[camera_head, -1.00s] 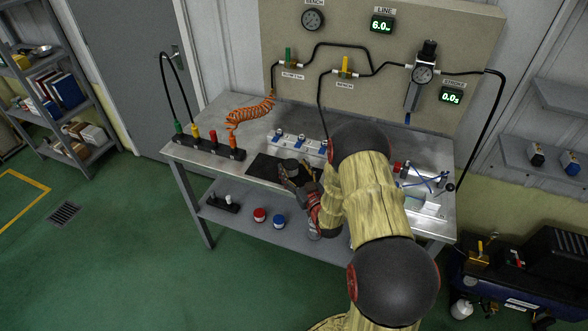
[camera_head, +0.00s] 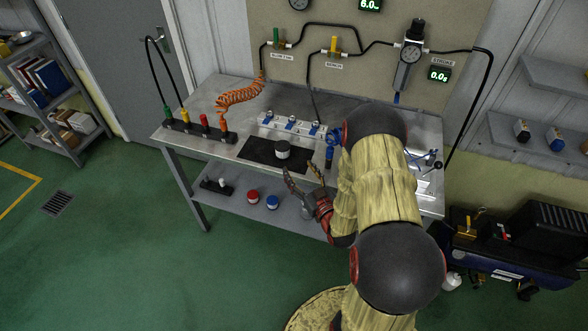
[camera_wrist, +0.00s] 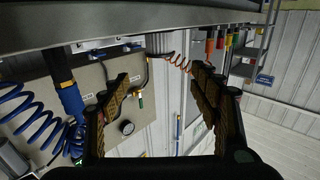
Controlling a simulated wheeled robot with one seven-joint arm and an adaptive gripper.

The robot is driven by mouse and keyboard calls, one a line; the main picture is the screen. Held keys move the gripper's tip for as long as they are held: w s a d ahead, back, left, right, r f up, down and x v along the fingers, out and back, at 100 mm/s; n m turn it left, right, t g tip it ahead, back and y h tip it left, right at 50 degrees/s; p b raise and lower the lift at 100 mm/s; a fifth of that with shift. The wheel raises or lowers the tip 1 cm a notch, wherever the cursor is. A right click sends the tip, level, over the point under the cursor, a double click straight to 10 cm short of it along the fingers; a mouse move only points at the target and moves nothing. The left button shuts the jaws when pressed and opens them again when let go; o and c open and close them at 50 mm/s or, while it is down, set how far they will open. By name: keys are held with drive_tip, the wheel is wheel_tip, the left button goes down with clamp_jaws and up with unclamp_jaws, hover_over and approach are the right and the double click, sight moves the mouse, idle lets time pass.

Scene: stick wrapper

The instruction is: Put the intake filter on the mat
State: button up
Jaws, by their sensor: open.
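The intake filter appears to be the short grey cylinder with a dark lower part (camera_head: 282,149). It stands upright on the black mat (camera_head: 255,151), right of the mat's middle, in the head view. My gripper (camera_head: 303,174) is open and empty, in front of the bench edge and apart from the cylinder. In the wrist view, turned on its side or over, my open fingers (camera_wrist: 160,92) have nothing between them. A ribbed grey cylinder (camera_wrist: 159,43), likely the filter, shows beyond them at the bench edge.
A black block with coloured fittings (camera_head: 200,131) stands left of the mat, with a coiled orange hose (camera_head: 238,96) behind. A white and blue fitting row (camera_head: 291,127) lies behind the mat. Red (camera_head: 253,196) and blue (camera_head: 272,202) capped jars stand on the lower shelf.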

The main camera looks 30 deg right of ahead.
drive_tip(key=w+a+r+n+g, duration=0.15)
drive_tip(key=w+r+g, duration=0.35)
drive_tip(key=r, duration=0.5)
drive_tip(key=s+a+r+g, duration=0.1)
drive_tip(key=s+a+r, duration=0.1)
drive_tip(key=a+r, duration=0.5)
drive_tip(key=s+a+r+g, duration=0.2)
drive_tip(key=s+a+r, duration=0.1)
drive_tip(key=s, duration=0.6)
drive_tip(key=s+a+r+g+y, duration=0.1)
drive_tip(key=s+a+r+g, duration=0.1)
drive_tip(key=s+a, duration=0.3)
drive_tip(key=s+a+r+g+y, duration=0.1)
drive_tip(key=s+a+r, duration=0.3)
drive_tip(key=s, duration=0.9)
drive_tip(key=shift+s+a+r+g, duration=0.2)
drive_tip(key=shift+s+r+g, duration=0.05)
drive_tip(key=shift+r+g, duration=0.35)
